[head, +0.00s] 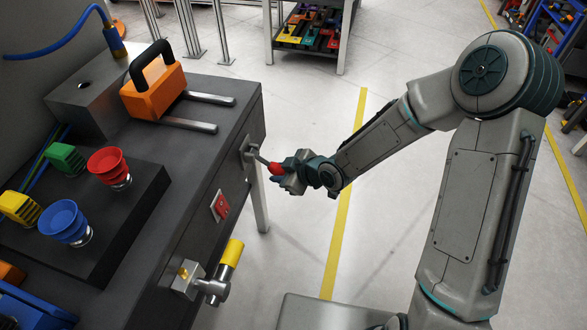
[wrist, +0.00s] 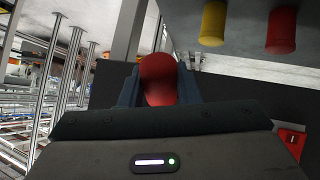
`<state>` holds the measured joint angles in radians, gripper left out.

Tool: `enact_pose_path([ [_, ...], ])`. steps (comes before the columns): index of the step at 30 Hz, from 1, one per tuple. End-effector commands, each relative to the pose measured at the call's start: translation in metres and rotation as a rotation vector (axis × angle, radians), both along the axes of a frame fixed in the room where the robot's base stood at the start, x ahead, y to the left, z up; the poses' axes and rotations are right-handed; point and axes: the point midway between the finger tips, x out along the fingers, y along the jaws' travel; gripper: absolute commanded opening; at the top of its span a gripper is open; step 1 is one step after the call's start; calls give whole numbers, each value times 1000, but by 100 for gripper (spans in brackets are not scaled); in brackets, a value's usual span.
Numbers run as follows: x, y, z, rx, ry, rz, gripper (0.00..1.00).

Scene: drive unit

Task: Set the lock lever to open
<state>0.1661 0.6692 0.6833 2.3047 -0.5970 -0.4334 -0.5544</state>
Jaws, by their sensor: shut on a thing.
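A lever with a red grip (head: 276,169) sticks out from a metal plate on the right side of the dark bench. My gripper (head: 285,176) reaches it from the right and is shut on the red grip. In the wrist view, the rounded red grip (wrist: 158,78) sits between the two dark fingers of my gripper (wrist: 159,88). The fingers hide part of the grip, and the lever's shaft is mostly hidden there. Whether the lever stands at open cannot be told.
A red switch (head: 220,206) and a yellow-handled metal valve (head: 231,254) are on the same bench side, nearer the camera. An orange block with a black handle (head: 156,84) and coloured connectors (head: 109,166) stand on top.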

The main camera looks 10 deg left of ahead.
Motion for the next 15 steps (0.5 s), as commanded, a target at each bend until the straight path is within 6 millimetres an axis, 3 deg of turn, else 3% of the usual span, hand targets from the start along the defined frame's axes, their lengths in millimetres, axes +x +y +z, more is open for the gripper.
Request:
enact_pose_path([
  [14, -2, 5, -1, 16, -1, 7, 0],
  [15, -2, 5, -1, 16, -1, 7, 35],
])
